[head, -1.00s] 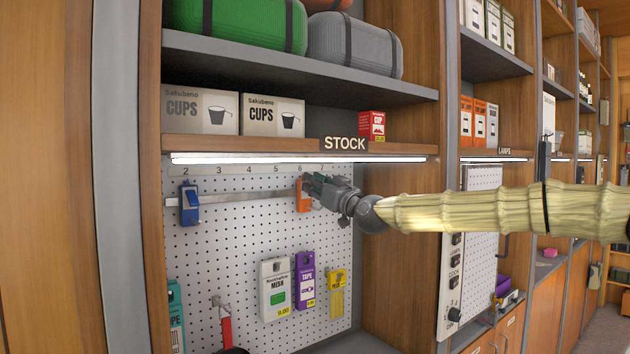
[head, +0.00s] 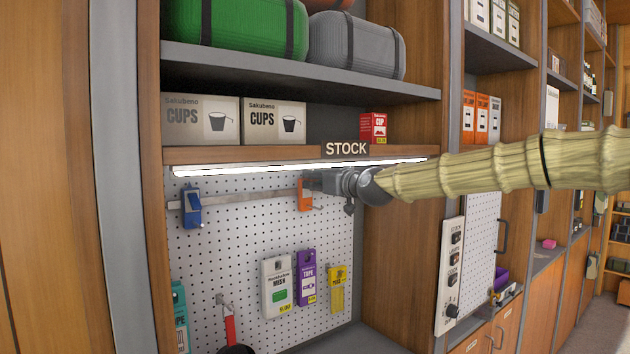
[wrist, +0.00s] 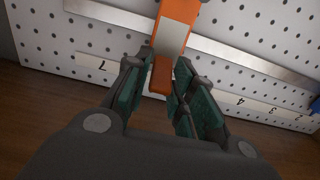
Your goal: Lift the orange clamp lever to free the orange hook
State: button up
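The orange hook (head: 305,197) sits on the metal rail (head: 245,197) of the pegboard, near its right end. In the wrist view the orange clamp (wrist: 177,22) shows upside down on the rail, with its orange lever (wrist: 161,76) reaching down between my fingers. My gripper (wrist: 160,80) is open, with one finger on each side of the lever. A narrow gap shows beside the lever; whether either finger touches it I cannot tell. In the head view my gripper (head: 312,181) covers the upper part of the orange hook, so the lever's angle is hidden there.
A blue hook (head: 191,206) sits at the rail's left end. The shelf edge with the light strip (head: 290,168) runs just above my gripper. Mesh (head: 277,286), tape (head: 306,277) and yellow (head: 337,289) packs hang below. The pegboard between the hooks is bare.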

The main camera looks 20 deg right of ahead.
jog(key=shift+o, duration=0.8)
jog(key=shift+s, duration=0.1)
jog(key=v, duration=1.2)
jog(key=shift+d, duration=0.1)
jog(key=shift+w+a+f+t+y, duration=0.95)
jog(key=shift+a+f+y, duration=0.25)
jog(key=shift+a+f, duration=0.9)
jog(key=w+r+p, duration=0.1)
jog(key=w, duration=0.1)
jog(key=w+r+t+p, duration=0.1)
jog(key=w, duration=0.2)
jog(key=w+r+t+p, duration=0.1)
jog(key=w+r, duration=0.1)
jog(key=w, duration=0.1)
jog(key=shift+w+d+h, duration=0.2)
jog(key=shift+d+h, duration=0.05)
jog(key=shift+h, duration=0.15)
